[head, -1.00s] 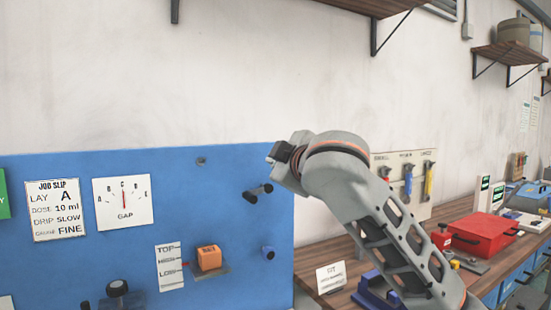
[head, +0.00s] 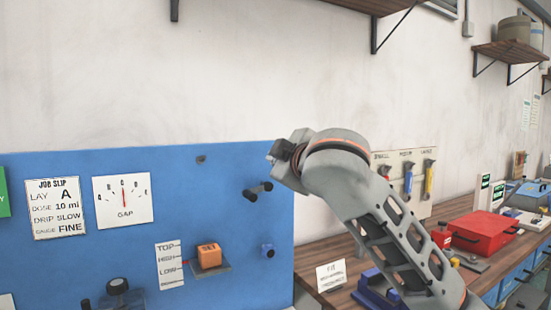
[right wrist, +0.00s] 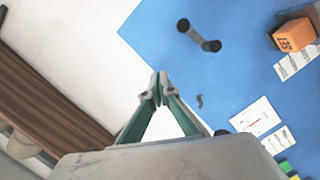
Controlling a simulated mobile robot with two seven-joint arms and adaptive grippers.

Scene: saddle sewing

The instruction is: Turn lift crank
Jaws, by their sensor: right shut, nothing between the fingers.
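A dark crank (head: 258,191) with two round ends stands out from the upper right of the blue panel (head: 120,165). It also shows in the right wrist view (right wrist: 199,36). My right gripper (head: 274,157) is above and to the right of the crank in the head view, its fingers mostly hidden there. In the right wrist view my right gripper's fingers (right wrist: 158,92) are shut and empty, with the crank apart from them. An orange block (head: 208,255) sits on a small shelf beside a scale card (head: 170,265) reading TOP, HIGH, LOW. My left gripper is out of view.
A blue-and-dark knob (head: 267,251) sits below the crank. A gap dial (head: 123,202) and job slip (head: 55,210) are on the panel's left. A wooden bench (head: 335,252) with a red box (head: 483,233) stands at right.

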